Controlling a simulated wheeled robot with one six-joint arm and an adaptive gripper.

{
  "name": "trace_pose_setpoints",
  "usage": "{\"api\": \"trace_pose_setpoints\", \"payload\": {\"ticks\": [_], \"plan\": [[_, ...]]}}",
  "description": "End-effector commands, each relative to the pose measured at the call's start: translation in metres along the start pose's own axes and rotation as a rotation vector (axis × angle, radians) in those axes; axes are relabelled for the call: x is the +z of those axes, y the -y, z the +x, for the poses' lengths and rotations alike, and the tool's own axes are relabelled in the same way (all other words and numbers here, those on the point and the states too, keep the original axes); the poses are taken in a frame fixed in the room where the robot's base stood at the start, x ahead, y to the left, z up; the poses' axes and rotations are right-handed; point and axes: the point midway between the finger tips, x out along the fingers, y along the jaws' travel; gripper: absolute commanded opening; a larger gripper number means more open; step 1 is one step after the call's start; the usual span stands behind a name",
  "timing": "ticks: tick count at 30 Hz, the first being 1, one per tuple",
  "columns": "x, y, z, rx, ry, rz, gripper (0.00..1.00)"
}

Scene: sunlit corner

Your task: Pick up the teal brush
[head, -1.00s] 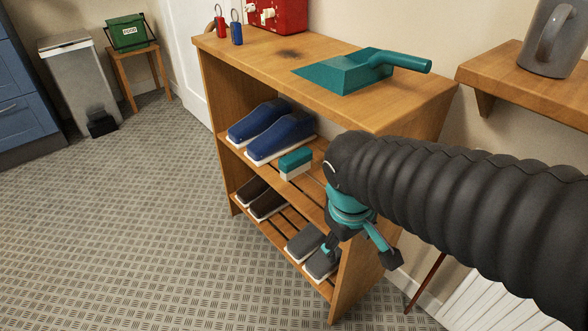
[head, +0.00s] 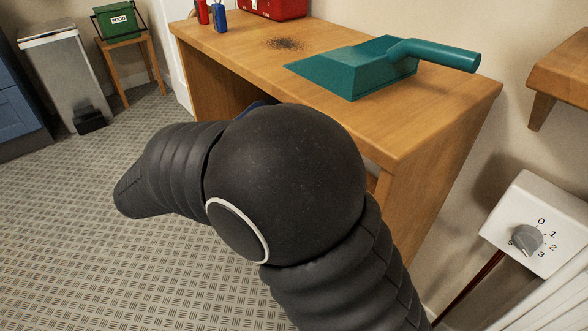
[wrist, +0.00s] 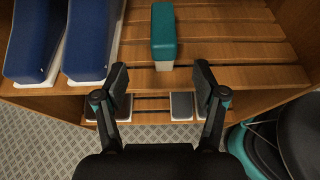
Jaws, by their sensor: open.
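The teal brush (wrist: 163,32) lies on the slatted upper shelf (wrist: 230,52), its teal back up and pale bristles at its near end. It shows only in the wrist view; in the head view my arm hides it. My gripper (wrist: 161,78) is open and empty. Its two fingers are short of the brush, one to each side of its line, and do not touch it.
Blue shoes (wrist: 90,40) stand left of the brush. Darker shoes (wrist: 181,105) sit on the shelf below. A teal dustpan (head: 362,68) and dark crumbs (head: 285,44) are on the bench top. A white dial box (head: 530,225) is at right. Shelf right of the brush is clear.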

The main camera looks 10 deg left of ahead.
Motion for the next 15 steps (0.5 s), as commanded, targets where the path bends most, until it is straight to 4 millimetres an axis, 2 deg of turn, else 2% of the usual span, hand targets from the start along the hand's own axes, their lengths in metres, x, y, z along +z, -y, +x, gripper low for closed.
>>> {"api": "trace_pose_setpoints", "payload": {"ticks": [9, 15], "plan": [[-0.001, 0.000, 0.052, -0.003, 0.002, -0.002, 0.71], [0.000, 0.000, 0.078, -0.001, 0.002, -0.002, 0.71]]}}
